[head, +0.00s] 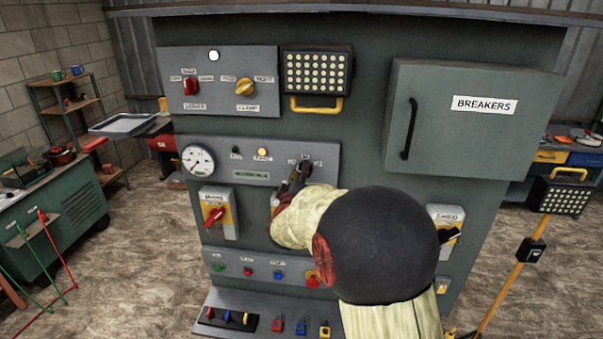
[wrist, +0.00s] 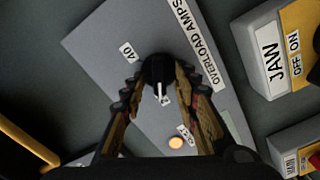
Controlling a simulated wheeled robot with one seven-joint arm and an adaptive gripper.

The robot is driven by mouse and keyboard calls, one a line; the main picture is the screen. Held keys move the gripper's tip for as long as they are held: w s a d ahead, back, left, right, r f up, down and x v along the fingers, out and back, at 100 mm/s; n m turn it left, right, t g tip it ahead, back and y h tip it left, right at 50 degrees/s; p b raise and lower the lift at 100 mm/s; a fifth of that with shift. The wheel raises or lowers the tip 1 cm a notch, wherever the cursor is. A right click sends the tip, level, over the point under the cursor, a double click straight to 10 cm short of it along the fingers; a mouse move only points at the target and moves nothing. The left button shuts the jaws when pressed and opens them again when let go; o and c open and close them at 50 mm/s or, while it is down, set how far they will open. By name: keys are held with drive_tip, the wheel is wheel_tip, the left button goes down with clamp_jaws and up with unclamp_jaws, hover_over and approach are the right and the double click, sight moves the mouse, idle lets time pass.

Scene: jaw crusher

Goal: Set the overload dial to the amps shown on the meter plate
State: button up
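The overload dial (wrist: 158,68) is a round black knob with a white pointer, on a grey panel beside the "OVERLOAD AMPS" label (wrist: 196,42). Its pointer faces down in the wrist view. A "40" label (wrist: 128,52) is at its upper left; another label below the knob is partly hidden and unreadable. My gripper (wrist: 158,76) has one finger on each side of the dial, very close to it; I cannot tell whether they touch. In the head view my gripper (head: 297,178) hides the dial. A small green plate (head: 251,174) sits beside the round meter (head: 198,160); its writing is unreadable.
A lit amber lamp (head: 262,154) is on the same panel. A yellow-handled lamp box (head: 317,75) sits above, and the breakers cabinet (head: 460,118) sticks out at right. The jaw switch box (wrist: 280,55) is to the right in the wrist view.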

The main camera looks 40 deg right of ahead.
drive_tip(key=shift+c, duration=1.4)
clamp_jaws()
